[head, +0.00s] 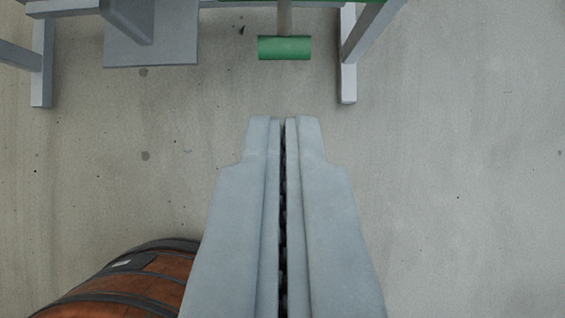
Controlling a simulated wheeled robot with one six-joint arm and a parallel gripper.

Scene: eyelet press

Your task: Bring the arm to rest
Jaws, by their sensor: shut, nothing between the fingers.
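My gripper (284,122) points forward in the middle of the head view. Its two long grey fingers lie side by side with only a thin dark seam between them. It is shut and holds nothing. It appears over bare floor. A green cylinder (285,47) on a grey stem shows ahead of the fingertips, apart from them. The rest of the arm is out of view.
A grey frame with legs (348,75) stands at the top, cut off by the picture edge. A grey plate (165,54) shows at the upper left. A wooden barrel (135,287) with dark hoops lies lower left. The concrete floor (470,190) is clear on the right.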

